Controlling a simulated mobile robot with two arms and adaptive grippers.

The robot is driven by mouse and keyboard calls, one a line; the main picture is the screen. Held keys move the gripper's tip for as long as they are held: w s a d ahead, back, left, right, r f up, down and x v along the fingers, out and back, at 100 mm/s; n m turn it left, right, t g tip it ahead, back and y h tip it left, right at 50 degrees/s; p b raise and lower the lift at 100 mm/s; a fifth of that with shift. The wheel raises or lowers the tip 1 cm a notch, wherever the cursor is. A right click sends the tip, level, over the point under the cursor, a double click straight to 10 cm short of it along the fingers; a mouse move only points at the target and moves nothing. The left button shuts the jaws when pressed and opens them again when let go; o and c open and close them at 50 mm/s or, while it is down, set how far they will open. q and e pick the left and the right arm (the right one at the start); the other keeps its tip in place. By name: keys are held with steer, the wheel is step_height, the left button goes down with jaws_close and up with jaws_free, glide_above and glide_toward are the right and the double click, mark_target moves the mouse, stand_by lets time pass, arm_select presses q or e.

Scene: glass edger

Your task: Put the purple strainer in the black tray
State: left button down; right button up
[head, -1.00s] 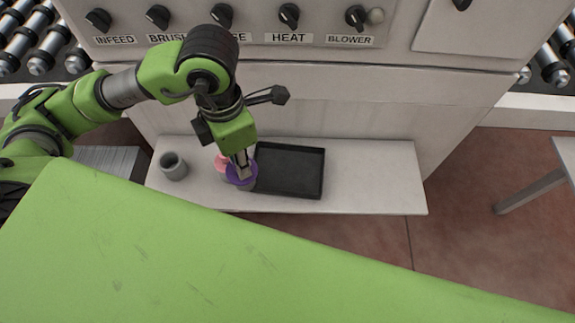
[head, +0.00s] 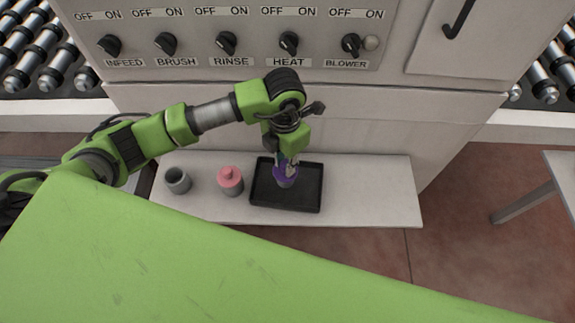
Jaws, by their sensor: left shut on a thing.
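The purple strainer (head: 286,178) is at my left gripper (head: 286,160), whose fingers are shut on it. It is over the upper middle of the black tray (head: 268,201); I cannot tell whether it touches the tray floor. The gripper hides part of the strainer's far side. The black tray is shallow, with a low rim, and lies on the pale shelf. My right gripper is not in view.
A pink lidded container (head: 230,181) and a grey cup (head: 178,181) stand on the shelf (head: 375,190) left of the tray. The shelf right of the tray is clear. The machine front with several knobs (head: 288,43) rises behind.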

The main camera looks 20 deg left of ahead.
arm_select(q)
steer(key=shift+w+d+f, duration=0.25)
steer(key=shift+w+f, duration=0.1)
steer(key=shift+f, duration=0.15)
step_height(320, 180, down, 2)
steer(key=shift+f+p, duration=0.15)
steer(key=shift+p, duration=0.7)
steer(key=shift+f, duration=0.4)
steer(key=shift+f, duration=0.2)
steer(key=c, duration=1.9)
jaws_free()
steer(key=shift+r, duration=0.1)
